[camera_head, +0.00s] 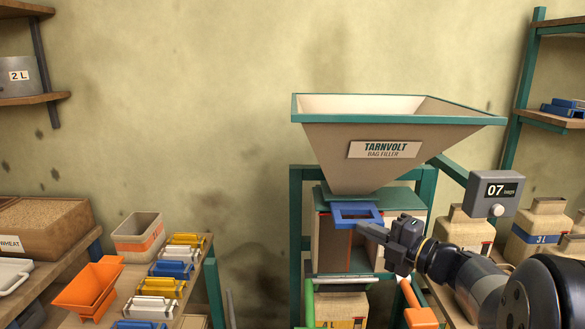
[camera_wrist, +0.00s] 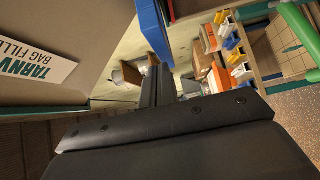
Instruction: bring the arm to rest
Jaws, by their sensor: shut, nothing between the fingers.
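My gripper (camera_head: 368,229) is in front of the bag filler, just under its hopper (camera_head: 345,150). Its fingers point left and are shut with nothing between them. The fingertips lie close to a blue slide plate (camera_head: 355,214) with a square opening, set under the hopper's mouth. I cannot tell whether they touch it. In the wrist view my gripper (camera_wrist: 158,75) shows from behind, and the blue plate (camera_wrist: 155,30) is right beside the fingers. My arm reaches in from the lower right.
A counter (camera_head: 495,192) reading 07 stands right of the hopper, near filled bags (camera_head: 540,230). Green and orange handles (camera_head: 415,300) rise below my gripper.

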